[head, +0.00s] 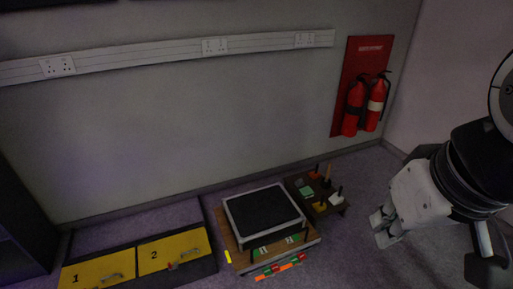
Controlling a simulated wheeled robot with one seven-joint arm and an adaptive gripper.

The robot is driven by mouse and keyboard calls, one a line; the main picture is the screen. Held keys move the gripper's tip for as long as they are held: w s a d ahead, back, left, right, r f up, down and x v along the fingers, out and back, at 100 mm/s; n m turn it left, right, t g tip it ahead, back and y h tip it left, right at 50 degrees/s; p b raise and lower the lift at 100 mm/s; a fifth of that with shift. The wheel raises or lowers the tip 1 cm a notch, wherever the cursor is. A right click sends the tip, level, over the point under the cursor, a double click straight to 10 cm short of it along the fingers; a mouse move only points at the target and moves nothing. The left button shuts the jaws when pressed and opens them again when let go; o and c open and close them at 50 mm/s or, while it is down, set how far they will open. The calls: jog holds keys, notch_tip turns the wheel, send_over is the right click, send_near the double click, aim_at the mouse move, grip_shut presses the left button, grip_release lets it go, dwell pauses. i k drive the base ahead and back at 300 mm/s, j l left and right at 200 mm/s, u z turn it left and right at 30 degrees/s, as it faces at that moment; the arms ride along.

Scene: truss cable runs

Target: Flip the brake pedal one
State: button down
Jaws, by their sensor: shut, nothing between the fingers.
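A yellow panel marked 1 (93,270) lies low at the left of the head view, in a dark frame on the floor. A small grey lever-like part (111,277) sits on its lower edge; I take it for the brake pedal, but it is too small to tell its position. A second yellow panel marked 2 (178,249) is just to its right, with a small red part (172,266) at its lower edge. My gripper (379,229) is at the right side, shut and empty, pointing down-left, far from both panels.
A wooden stand with a black-topped box (262,212) lies between the panels and my gripper. Beside it is a low dark table with small pegs and blocks (318,194). Two red fire extinguishers (355,107) hang on the wall. Carpet is bare near my gripper.

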aim_at(271, 269)
jog(key=i+j+z, duration=0.1)
jog(key=z, duration=0.4)
jog(key=i+j+z, duration=0.1)
jog(key=z, duration=0.35)
jog(key=i+j, duration=0.15)
jog(key=j+u, duration=0.1)
jog(key=u, duration=0.3)
jog(key=i+j+u, duration=0.1)
jog(key=u, duration=0.65)
jog(key=i+j+u, duration=0.1)
jog(key=u, duration=0.25)
